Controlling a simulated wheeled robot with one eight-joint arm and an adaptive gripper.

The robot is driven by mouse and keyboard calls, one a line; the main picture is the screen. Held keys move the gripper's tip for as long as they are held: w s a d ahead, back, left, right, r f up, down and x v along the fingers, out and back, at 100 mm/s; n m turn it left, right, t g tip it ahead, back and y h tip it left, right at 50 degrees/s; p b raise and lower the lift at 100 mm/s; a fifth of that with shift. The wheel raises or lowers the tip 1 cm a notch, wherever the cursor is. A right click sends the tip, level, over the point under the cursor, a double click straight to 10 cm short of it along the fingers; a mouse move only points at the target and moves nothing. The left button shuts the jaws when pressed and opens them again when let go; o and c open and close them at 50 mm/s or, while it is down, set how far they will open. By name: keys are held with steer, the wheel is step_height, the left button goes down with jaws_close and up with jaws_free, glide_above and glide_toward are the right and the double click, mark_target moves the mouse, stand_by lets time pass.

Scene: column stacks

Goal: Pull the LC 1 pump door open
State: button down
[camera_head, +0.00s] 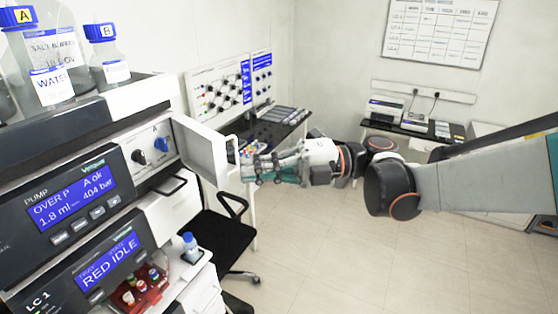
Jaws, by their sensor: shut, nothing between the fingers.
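The LC 1 stack (75,225) stands at the left, with a pump unit (70,205) whose screen reads "OVER P", "A ok", "1.8 ml" and "404 bar". The white pump door (200,148) stands swung out from the pump front, baring a panel with a black and a blue knob (161,144). A pale handle (235,145) sticks out near the door's free edge. My gripper (246,168) is shut and empty, pointing left with its fingertips close to the handle. I cannot tell whether they touch it.
Bottles A (52,85) and B (115,72) stand on top of the stack. Below are a red vial tray (148,290) and a blue-capped bottle (190,246). A black chair (215,240) stands under the door. The floor to the right is clear.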

mark_target(226, 159)
steer(key=shift+w+a+r+p, duration=0.15)
steer(key=shift+w+a+p, duration=0.25)
steer(key=shift+w, duration=0.4)
steer(key=shift+w+a+r+p, duration=0.1)
steer(key=shift+w+a+p, duration=0.25)
steer(key=shift+w, duration=0.4)
steer(key=shift+w, duration=0.15)
